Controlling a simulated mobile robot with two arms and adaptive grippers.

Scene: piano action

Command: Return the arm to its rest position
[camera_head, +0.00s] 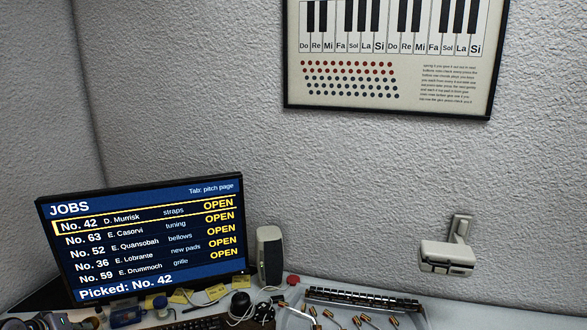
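Neither of my grippers shows in the head view, and no arm of mine can be made out. The head view looks mostly at the back wall, with only the far strip of a work surface along the bottom edge. Where my arms are and what they hold is outside the picture.
A monitor (150,240) listing jobs, with "Picked: No. 42", stands at left. A speaker (269,254) is beside it. A pale bracketed fixture (447,256) is on the wall at right, below a framed keyboard chart (350,98).

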